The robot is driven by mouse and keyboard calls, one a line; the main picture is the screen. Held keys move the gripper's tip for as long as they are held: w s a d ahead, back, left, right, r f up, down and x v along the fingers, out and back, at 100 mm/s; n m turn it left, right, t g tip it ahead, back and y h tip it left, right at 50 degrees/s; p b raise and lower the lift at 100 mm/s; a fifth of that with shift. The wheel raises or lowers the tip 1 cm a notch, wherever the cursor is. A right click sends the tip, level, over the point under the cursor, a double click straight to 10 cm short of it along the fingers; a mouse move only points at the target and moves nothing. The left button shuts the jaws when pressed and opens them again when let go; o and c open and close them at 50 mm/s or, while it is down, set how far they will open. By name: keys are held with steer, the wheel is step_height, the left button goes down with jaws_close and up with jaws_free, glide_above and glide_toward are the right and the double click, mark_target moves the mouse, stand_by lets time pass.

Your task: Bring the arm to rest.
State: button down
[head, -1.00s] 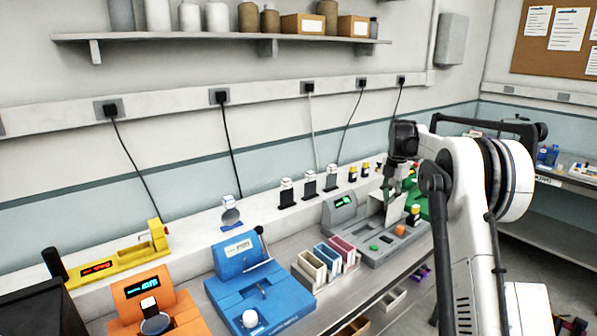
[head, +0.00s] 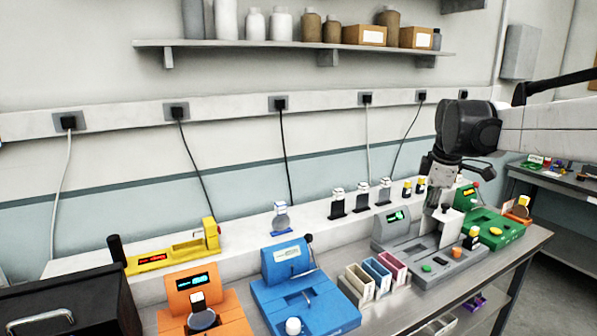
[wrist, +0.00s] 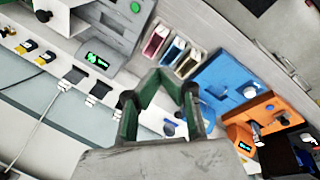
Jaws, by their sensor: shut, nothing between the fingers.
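My arm (head: 555,115) reaches in from the right of the head view, with its dark wrist joint over the bench. My gripper (head: 432,205) hangs below it, pointing down in front of the grey module (head: 400,245), and hides part of that module.
A blue module (head: 300,300), an orange module (head: 205,305) and a green module (head: 495,228) stand on the bench. Small coloured bins (head: 372,275) sit between blue and grey. A black box (head: 70,305) is at the left front. A shelf (head: 290,45) with bottles runs above.

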steer(key=s+a+f+m+t, duration=0.1)
steer(key=s+a+m, duration=0.25)
steer(key=s, duration=0.45)
steer(key=s+a+m+t, duration=0.1)
steer(key=s+a+m, duration=0.25)
steer(key=s, duration=0.45)
steer(key=s+a+f+m+t+b, duration=0.1)
steer(key=s+a+f+m, duration=0.1)
steer(key=s+f, duration=0.3)
steer(key=s+a+f+m, duration=0.3)
steer(key=s+f+m, duration=0.1)
steer(key=s, duration=0.6)
steer(key=shift+f+t+b, duration=0.35)
steer(key=shift+f+t, duration=0.05)
steer(key=shift+f, duration=0.2)
steer(key=shift+a, duration=0.1)
